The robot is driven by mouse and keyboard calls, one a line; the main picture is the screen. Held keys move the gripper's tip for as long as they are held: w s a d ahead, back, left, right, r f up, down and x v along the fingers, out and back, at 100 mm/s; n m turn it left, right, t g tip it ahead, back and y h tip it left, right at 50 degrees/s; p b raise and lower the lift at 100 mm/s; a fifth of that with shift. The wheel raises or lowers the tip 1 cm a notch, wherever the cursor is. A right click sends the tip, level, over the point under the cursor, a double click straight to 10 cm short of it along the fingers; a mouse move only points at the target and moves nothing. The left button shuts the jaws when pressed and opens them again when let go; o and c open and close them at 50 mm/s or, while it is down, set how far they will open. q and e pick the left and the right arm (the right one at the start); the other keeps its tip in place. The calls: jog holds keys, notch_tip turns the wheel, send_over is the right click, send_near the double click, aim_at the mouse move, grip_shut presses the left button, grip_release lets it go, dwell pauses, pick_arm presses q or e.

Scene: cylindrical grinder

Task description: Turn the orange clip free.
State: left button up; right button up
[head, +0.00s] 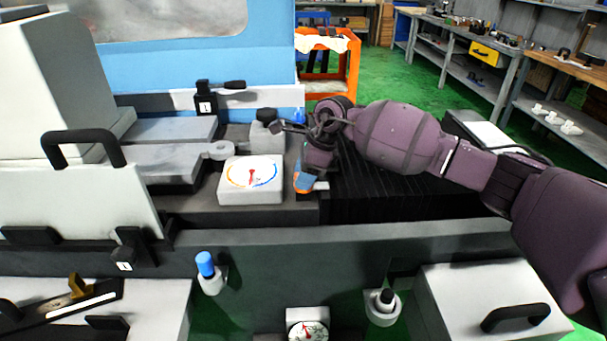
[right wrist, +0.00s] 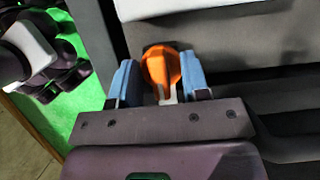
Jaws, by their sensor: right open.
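The orange clip (right wrist: 162,66) shows in the right wrist view as a rounded knob with a raised grip, in front of a grey machine face. My right gripper (right wrist: 160,82) is open, with one blue finger pad on each side of the clip. A gap shows between the clip and each pad. In the head view my right gripper (head: 304,182) points down beside the white dial box, and a little orange shows at its blue fingertip. The wrist hides most of the clip there. My left gripper is not in view.
A white dial box (head: 250,179) stands just left of my right gripper. Black ribbed bellows (head: 400,185) lie to its right. A dark grey machine ledge (head: 270,250) runs across the front, with a blue-capped knob (head: 205,264) before it. An orange cart (head: 345,70) stands behind.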

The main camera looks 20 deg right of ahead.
jog(key=shift+c, duration=0.3)
grip_shut()
